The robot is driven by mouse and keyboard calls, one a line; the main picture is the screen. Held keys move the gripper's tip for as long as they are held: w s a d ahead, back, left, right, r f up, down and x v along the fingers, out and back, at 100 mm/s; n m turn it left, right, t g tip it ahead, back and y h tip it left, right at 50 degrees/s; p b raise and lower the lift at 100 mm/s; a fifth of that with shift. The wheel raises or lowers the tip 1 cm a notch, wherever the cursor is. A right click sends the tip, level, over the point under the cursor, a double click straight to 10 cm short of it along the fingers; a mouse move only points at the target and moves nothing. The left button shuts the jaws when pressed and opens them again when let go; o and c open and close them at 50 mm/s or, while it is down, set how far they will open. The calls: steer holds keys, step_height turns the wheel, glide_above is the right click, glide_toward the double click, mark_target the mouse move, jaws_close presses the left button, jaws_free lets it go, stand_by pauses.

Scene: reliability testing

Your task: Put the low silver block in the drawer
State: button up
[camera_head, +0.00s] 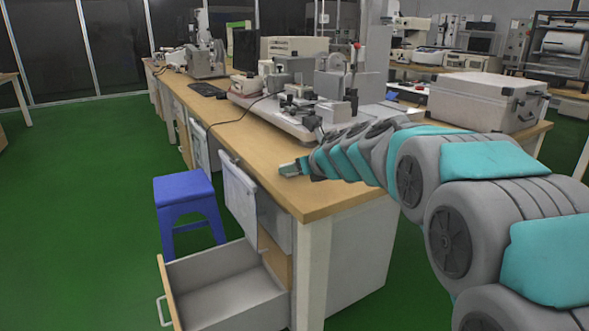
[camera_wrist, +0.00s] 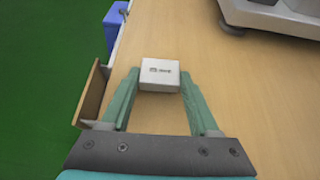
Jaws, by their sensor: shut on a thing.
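The low silver block (camera_wrist: 160,75) is a small pale box with dark print on top. In the wrist view it sits between the two teal fingers of my gripper (camera_wrist: 160,80), which is shut on it. In the head view my gripper (camera_head: 291,168) is over the near part of the wooden workbench, close to its left edge; the block is small and hard to make out there. I cannot tell whether it still touches the bench top. The drawer (camera_head: 222,285) is pulled open below the bench top, to the lower left of my gripper, and its visible inside looks empty.
A blue stool (camera_head: 185,205) stands behind the open drawer. Lab instruments (camera_head: 310,90) and a silver case (camera_head: 485,100) stand on the workbench (camera_head: 330,195). A whitish panel (camera_head: 240,197) hangs at the bench side above the drawer. Green floor is clear at left.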

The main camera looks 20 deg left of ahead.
steer(key=shift+f, duration=0.15)
steer(key=o, duration=1.4)
steer(key=shift+o, duration=0.2)
steer(key=shift+r, duration=0.2)
steer(key=b+v, duration=0.1)
steer(key=v, duration=0.9)
steer(key=shift+s+d+r, duration=0.15)
steer(key=shift+d+r, duration=0.05)
steer(key=shift+d, duration=0.15)
steer(key=shift+s+d+r, duration=0.25)
steer(key=shift+s+d, duration=0.1)
steer(key=shift+s, duration=0.05)
